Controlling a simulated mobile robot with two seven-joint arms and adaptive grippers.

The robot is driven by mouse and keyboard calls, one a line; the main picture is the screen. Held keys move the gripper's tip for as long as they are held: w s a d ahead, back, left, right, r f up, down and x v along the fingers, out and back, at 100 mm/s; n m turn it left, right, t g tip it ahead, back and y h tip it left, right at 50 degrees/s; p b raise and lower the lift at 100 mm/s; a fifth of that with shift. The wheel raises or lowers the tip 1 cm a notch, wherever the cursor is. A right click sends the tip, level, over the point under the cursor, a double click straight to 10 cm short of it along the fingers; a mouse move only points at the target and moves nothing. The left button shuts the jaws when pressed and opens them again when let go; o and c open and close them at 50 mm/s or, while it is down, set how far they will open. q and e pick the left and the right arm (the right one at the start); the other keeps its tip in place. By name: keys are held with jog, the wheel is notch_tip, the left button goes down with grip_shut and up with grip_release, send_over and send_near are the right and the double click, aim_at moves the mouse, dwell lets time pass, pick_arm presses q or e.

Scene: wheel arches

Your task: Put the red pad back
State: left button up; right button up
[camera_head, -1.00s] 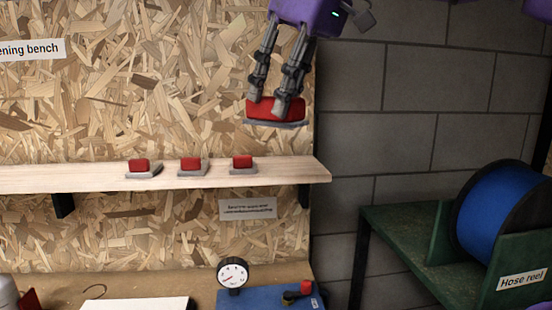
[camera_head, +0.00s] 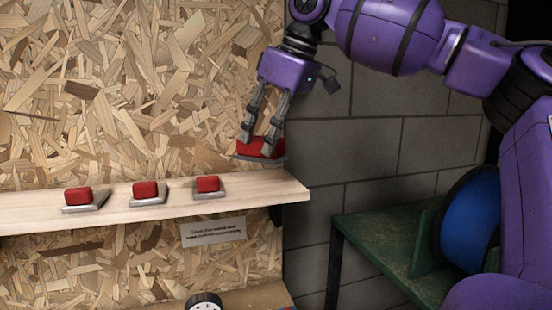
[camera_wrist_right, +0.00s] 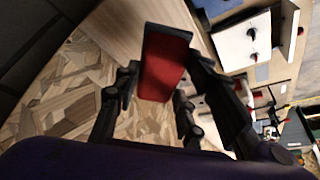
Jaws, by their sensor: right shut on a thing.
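My right gripper (camera_head: 258,142) is shut on a red pad (camera_head: 270,150) with a grey base plate. It holds the pad just above the right end of the wooden shelf (camera_head: 260,188); a small gap seems to show beneath it. In the right wrist view the red pad (camera_wrist_right: 162,75) sits between the fingers. Three similar red pads on grey plates stand in a row on the shelf: a left one (camera_head: 77,196), a middle one (camera_head: 145,189) and a right one (camera_head: 208,184). My left gripper is not in view.
The chipboard wall (camera_head: 150,90) rises behind the shelf. A label (camera_head: 212,232) hangs below it. A green stand (camera_head: 385,240) with a blue hose reel (camera_head: 470,220) is at the right, partly hidden by my arm. A gauge (camera_head: 204,300) shows at the bottom.

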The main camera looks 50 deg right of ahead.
aim_at(275, 160)
jog(key=d+f+p, duration=0.1)
jog(key=d+f, duration=0.1)
jog(key=f, duration=0.1)
jog(key=shift+w+d, duration=0.1)
jog(key=shift+d, duration=0.2)
notch_tip(275, 160, down, 3)
jog(key=shift+r+p, duration=0.2)
jog(key=shift+p, duration=0.85)
jog(key=shift+w+f, duration=0.1)
jog(key=shift+f, duration=0.1)
jog(key=o, duration=1.1)
jog(key=shift+f, duration=0.15)
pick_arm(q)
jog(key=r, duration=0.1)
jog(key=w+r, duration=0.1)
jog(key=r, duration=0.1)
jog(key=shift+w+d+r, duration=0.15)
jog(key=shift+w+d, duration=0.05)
